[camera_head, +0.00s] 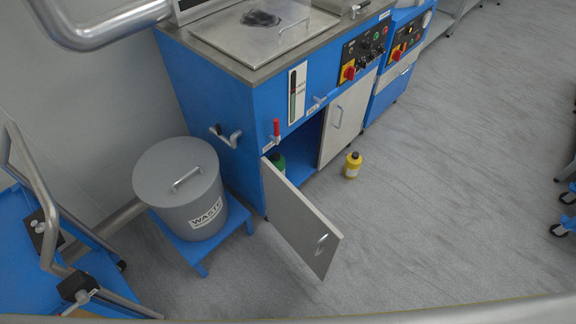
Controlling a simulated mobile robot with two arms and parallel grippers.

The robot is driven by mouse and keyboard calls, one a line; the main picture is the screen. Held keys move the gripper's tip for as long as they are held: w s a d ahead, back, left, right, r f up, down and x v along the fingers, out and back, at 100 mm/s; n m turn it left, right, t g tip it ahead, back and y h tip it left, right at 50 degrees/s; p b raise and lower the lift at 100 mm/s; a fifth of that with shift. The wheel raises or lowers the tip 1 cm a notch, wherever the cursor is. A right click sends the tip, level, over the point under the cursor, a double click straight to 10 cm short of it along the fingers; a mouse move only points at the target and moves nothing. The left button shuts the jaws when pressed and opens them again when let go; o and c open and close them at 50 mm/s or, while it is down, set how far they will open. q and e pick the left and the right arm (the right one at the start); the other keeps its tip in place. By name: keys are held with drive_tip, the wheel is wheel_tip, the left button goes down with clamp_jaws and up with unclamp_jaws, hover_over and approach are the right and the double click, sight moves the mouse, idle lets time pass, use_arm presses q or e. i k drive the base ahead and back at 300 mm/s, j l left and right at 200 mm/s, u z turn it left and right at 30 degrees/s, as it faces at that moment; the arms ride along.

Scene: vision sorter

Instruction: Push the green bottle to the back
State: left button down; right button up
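The green bottle (279,160) stands just inside the open lower compartment of the blue machine, at its left side. Only its dark cap and upper part show; the open cabinet door (300,222) hides its lower part. I cannot tell how deep in the compartment it stands. The door is swung outward over the floor, with its handle near the free end. Neither of my grippers is in view.
A yellow bottle (353,165) with a black cap stands on the floor in front of the closed cabinet door (346,118). A grey waste bin (176,178) sits on a blue stand (203,252) to the left.

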sight(277, 160)
drive_tip(key=i+l, duration=0.15)
drive_tip(key=l, duration=0.2)
drive_tip(key=i+l+u, duration=0.1)
drive_tip(key=l, duration=0.25)
drive_tip(key=i+l, duration=0.2)
drive_tip(key=l, duration=0.15)
drive_tip(key=i+l+u, duration=0.1)
drive_tip(key=l, duration=0.25)
drive_tip(key=i+l+u, duration=0.1)
drive_tip(key=l, duration=0.3)
drive_tip(key=i+l, duration=0.15)
drive_tip(key=l, duration=0.2)
drive_tip(key=i+l+u, duration=0.1)
drive_tip(key=l, duration=0.3)
